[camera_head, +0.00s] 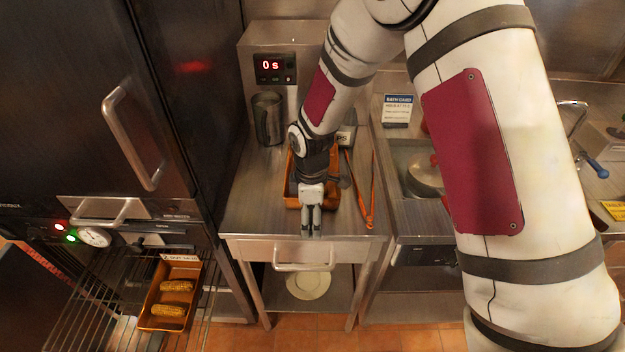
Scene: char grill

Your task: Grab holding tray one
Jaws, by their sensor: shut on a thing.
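An orange-brown tray (292,190) sits on the steel worktable, largely hidden under my arm. My gripper (311,229) is at the tray's front edge, pointing down, with its fingers close together. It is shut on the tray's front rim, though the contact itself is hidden. A second orange-brown tray (150,322) lies on the wire rack at the lower left, holding corn cobs and bearing a small label at its back.
Red-orange tongs (368,212) lie just right of the gripped tray. A metal cup (267,118) stands in the machine (270,40) behind. A dark oven door (90,100) stands left, and a sink with a pan (425,178) is right. The table's front left is clear.

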